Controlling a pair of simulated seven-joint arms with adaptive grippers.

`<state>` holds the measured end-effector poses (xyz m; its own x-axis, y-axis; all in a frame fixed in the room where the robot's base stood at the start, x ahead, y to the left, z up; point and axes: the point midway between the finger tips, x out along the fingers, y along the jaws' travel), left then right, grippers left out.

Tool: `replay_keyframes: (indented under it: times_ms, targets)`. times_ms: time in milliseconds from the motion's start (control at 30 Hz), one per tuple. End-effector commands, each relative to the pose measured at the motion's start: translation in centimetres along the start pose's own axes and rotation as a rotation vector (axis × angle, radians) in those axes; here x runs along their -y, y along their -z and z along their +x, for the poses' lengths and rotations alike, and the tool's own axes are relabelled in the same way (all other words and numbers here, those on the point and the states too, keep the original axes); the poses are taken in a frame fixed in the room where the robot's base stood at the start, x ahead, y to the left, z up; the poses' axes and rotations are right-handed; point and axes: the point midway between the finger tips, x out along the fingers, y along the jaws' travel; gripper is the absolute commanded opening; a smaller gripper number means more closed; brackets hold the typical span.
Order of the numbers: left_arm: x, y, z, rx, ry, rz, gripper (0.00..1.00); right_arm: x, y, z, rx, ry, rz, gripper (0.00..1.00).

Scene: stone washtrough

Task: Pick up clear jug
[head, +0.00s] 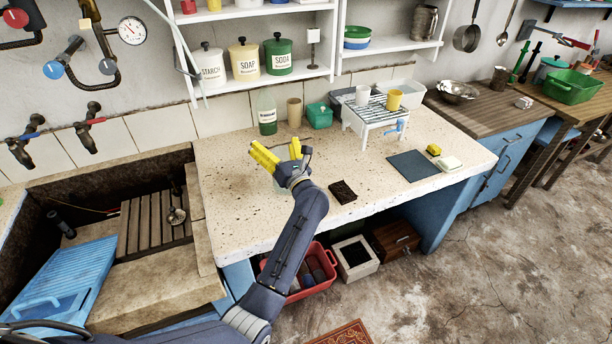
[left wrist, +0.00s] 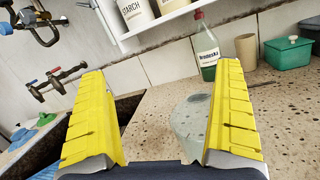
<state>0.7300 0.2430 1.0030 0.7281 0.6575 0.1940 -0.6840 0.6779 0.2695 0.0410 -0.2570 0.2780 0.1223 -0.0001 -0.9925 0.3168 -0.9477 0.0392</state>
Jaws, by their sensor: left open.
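The clear jug (left wrist: 190,122) stands on the speckled stone counter (left wrist: 150,112) in the left wrist view. It is see-through and pale, and it shows between my left gripper's yellow fingers, nearer the right one. In the head view the jug (head: 279,187) is mostly hidden behind my left gripper (head: 281,153); only a pale edge shows. My left gripper is open over the counter, with its fingers spread wide; it also shows in the left wrist view (left wrist: 160,75). Whether a finger touches the jug I cannot tell. My right gripper is not in view.
A green bottle (head: 267,112), a tan cup (head: 294,111) and a teal box (head: 319,116) stand behind, near the wall. A white rack (head: 372,117) with cups is to the right. A dark brush or block (head: 342,192) lies near the front edge. The sink (head: 190,230) is left.

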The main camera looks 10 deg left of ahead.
Motion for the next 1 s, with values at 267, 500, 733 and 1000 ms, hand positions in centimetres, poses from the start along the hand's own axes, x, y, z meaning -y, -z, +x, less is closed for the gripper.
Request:
replay_keyframes:
  times_ms: [267,500,733,1000]
  targets:
    - [2.1,1.9,-1.8,-0.085,0.032,-0.143,1.00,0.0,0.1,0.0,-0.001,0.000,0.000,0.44]
    - [4.2,3.9,-4.9,-0.157,0.053,-0.240,1.00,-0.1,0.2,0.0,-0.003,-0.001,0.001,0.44]
    - [5.1,5.0,-5.9,-0.190,0.059,-0.282,1.00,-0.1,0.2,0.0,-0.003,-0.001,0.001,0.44]
    - [5.2,5.3,-3.5,-0.188,0.058,-0.280,1.00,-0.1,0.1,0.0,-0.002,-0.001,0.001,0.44]
